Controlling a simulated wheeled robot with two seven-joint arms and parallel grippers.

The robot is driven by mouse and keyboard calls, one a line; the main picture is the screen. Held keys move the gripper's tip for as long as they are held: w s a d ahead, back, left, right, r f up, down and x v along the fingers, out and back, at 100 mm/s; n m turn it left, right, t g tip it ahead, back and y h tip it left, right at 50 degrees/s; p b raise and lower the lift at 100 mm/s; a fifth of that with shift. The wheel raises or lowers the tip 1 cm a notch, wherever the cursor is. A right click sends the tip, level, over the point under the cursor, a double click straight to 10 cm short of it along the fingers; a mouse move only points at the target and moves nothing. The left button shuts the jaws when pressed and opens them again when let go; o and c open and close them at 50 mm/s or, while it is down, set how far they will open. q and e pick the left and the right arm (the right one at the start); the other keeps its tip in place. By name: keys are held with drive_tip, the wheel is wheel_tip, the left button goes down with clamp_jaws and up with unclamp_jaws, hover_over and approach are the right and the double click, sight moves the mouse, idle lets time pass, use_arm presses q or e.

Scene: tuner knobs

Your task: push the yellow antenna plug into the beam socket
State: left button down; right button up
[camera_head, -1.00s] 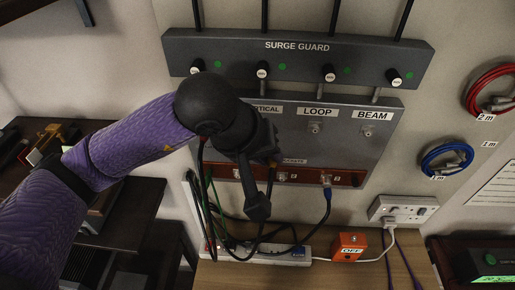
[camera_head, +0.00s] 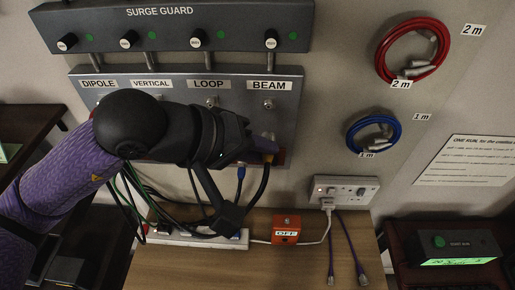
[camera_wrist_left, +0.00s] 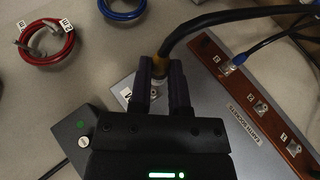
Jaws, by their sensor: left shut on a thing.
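My left gripper (camera_head: 264,145) is just below the beam socket (camera_head: 268,104), a silver connector under the BEAM label on the grey panel (camera_head: 235,110). It is shut on the yellow antenna plug (camera_head: 268,158), whose black cable hangs down. In the left wrist view, the plug (camera_wrist_left: 158,66) shows its yellow sleeve and a silvery part between the two fingers (camera_wrist_left: 162,85). The plug is apart from the socket in the head view. Its front end is hidden by the fingers. The right gripper is in neither view.
A brown socket strip with a blue plug (camera_wrist_left: 238,60) runs along the panel's lower edge. The surge guard box (camera_head: 170,28) is above. An orange OFF box (camera_head: 286,230) and a power strip (camera_head: 190,237) are below. Red (camera_head: 411,55) and blue (camera_head: 372,136) cable coils hang right.

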use_arm(q)
drive_tip(key=w+b, duration=0.1)
drive_tip(key=w, duration=0.5)
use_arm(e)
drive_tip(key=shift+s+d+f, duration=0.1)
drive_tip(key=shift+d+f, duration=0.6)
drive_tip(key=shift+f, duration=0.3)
use_arm(q)
drive_tip(key=shift+s, duration=0.1)
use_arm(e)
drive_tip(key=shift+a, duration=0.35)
use_arm(q)
drive_tip(key=shift+b, duration=0.55)
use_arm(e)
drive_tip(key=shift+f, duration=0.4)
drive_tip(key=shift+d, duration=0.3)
use_arm(q)
drive_tip(key=shift+b, duration=0.4)
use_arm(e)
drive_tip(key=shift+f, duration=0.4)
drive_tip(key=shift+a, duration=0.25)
